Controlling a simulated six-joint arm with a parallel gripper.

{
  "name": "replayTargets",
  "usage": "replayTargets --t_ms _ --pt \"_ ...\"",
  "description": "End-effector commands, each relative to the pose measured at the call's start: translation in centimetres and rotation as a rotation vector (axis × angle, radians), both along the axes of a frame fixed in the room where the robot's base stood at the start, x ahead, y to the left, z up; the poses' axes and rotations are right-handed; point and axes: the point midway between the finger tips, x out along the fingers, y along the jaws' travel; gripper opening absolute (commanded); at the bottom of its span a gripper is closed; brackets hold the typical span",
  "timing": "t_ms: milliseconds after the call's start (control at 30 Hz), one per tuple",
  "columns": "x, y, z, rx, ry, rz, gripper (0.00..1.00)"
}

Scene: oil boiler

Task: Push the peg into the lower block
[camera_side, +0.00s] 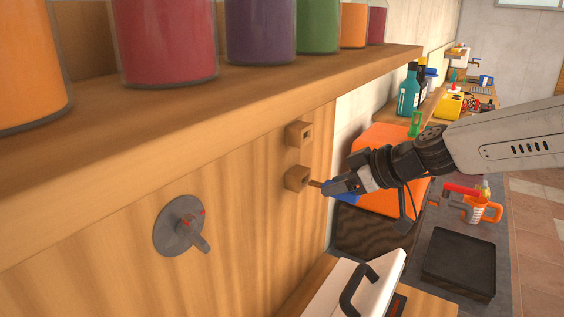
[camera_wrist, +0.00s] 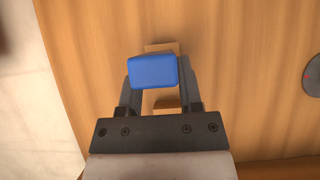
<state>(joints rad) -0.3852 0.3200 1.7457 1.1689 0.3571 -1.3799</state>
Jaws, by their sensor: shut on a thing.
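Two small wooden blocks with square holes are fixed to the wooden panel, the upper block (camera_side: 299,134) above the lower block (camera_side: 296,179). My gripper (camera_side: 330,187) is just right of the lower block in the side view and shut on the peg. The peg's thin wooden end (camera_side: 315,184) points at the lower block's face; I cannot tell whether its tip is inside the hole. The peg's blue part (camera_side: 346,192) shows behind my fingers. In the wrist view the blue part (camera_wrist: 153,72) sits between the fingers and partly hides a wooden block (camera_wrist: 162,47) behind it.
A shelf (camera_side: 250,80) with several coloured jars overhangs the panel. A grey round dial with a lever (camera_side: 181,226) is mounted at the left. An orange case (camera_side: 385,145) stands behind my gripper. A white lidded box with a black handle (camera_side: 355,290) is below.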

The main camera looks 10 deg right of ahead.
Motion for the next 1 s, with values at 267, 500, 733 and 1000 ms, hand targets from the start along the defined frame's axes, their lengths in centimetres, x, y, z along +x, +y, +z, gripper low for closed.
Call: replayTargets --t_ms 267,500,733,1000 --pt "0.4 0.5 0.0 -0.001 -0.001 0.001 0.00" --pt "0.8 0.8 0.0 -0.001 -0.001 0.001 0.00" --pt "1.1 1.1 0.0 0.000 0.000 0.000 0.00" --pt "1.5 1.5 0.0 -0.001 -0.001 0.001 0.00"
